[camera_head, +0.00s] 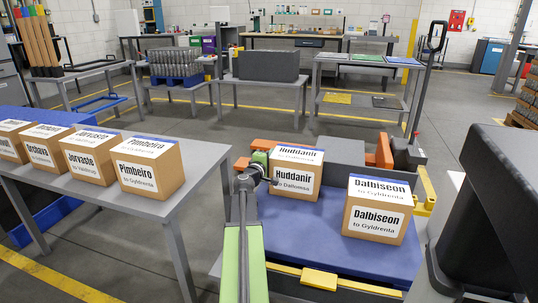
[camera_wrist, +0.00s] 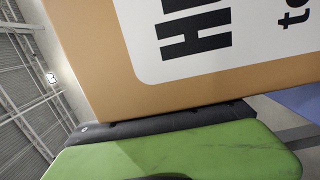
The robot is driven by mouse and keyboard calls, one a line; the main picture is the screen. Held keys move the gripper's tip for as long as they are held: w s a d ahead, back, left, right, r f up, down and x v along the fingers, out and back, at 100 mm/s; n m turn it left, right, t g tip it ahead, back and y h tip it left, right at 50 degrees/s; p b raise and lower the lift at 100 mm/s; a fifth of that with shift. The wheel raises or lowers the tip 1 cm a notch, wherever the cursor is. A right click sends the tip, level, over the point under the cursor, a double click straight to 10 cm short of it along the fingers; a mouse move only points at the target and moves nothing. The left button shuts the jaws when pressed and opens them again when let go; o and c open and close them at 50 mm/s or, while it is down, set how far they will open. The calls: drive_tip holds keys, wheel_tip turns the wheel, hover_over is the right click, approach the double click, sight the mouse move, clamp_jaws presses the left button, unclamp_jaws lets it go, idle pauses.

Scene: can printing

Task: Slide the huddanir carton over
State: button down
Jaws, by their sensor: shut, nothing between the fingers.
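The Huddanir carton (camera_head: 295,190) is a brown box with a white label, marked "to Dallowsa". It stands upright on the blue top (camera_head: 322,222) of a platform. My gripper (camera_head: 262,168) is shut and empty at the carton's left side, very close to it. In the wrist view the carton (camera_wrist: 120,75) fills the upper part with its label turned sideways. The green and black gripper (camera_wrist: 165,140) lies along its side there; whether they touch is hard to tell.
The Dalbiseon carton (camera_head: 378,208) stands on the same blue top, to the right with a gap. A grey table (camera_head: 150,208) at left holds several cartons, the Pimbeiro carton (camera_head: 150,168) nearest. Orange blocks (camera_head: 385,152) stand behind the blue top. A dark screen-like object (camera_head: 490,210) is at right.

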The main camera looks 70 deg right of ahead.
drive_tip(key=shift+s+a, duration=0.25)
drive_tip(key=shift+s, duration=0.3)
drive_tip(key=shift+s+a, duration=0.2)
drive_tip(key=shift+s, duration=0.3)
drive_tip(key=w+a, duration=0.4)
drive_tip(key=a, duration=0.4)
drive_tip(key=shift+a, duration=0.25)
